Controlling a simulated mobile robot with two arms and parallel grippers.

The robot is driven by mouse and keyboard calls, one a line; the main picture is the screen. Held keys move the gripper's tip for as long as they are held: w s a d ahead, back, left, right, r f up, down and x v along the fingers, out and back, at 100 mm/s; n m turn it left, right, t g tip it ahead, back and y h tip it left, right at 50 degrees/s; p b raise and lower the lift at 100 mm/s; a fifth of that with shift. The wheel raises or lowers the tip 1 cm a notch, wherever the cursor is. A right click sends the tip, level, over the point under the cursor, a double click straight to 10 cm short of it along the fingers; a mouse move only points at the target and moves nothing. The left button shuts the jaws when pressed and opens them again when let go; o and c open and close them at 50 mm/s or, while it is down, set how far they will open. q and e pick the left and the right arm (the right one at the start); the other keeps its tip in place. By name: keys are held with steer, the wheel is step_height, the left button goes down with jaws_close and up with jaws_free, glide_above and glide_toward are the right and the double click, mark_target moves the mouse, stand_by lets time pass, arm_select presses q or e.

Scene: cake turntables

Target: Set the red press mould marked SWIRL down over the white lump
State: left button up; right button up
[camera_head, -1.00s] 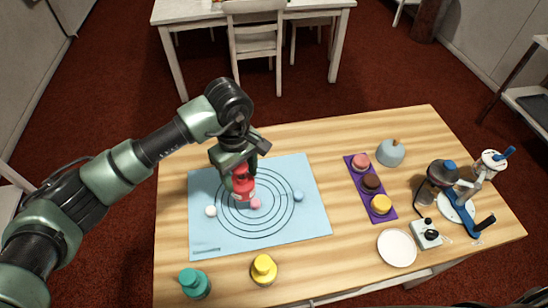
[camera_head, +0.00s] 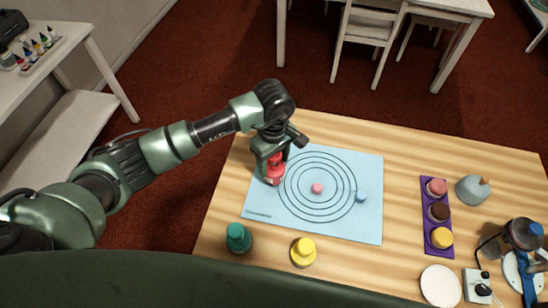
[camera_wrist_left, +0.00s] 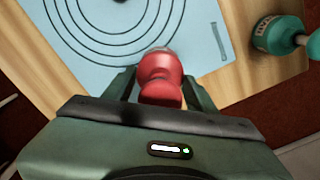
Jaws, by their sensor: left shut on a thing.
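My left gripper (camera_head: 271,160) is shut on the red press mould (camera_head: 275,170) and holds it upright at the left side of the blue mat (camera_head: 368,165), by the outer ring. In the left wrist view the red mould (camera_wrist_left: 161,80) sits between the fingers (camera_wrist_left: 160,92). Its SWIRL marking cannot be read. The white lump is not visible now; the mould and gripper cover the area where it lay. Whether the mould touches the mat cannot be told. My right gripper is not in view.
A pink lump (camera_head: 317,188) lies at the rings' centre and a blue lump (camera_head: 361,197) to its right. A teal mould (camera_head: 238,238) and a yellow mould (camera_head: 303,252) stand in front of the mat. A purple tray (camera_head: 437,225) with cakes and a white plate (camera_head: 440,286) are at right.

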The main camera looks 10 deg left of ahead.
mark_target(274, 170)
arm_select(q)
steer(key=shift+f, duration=0.15)
steer(key=shift+b, duration=0.3)
stand_by(0.6)
steer(key=shift+f, duration=0.15)
steer(key=shift+f+b, duration=1.85)
steer(key=shift+b, duration=0.2)
steer(key=o, duration=2)
steer(key=shift+c, duration=0.2)
steer(key=shift+r, duration=0.1)
steer(key=shift+r+p, duration=1.6)
steer(key=shift+r, duration=1.9)
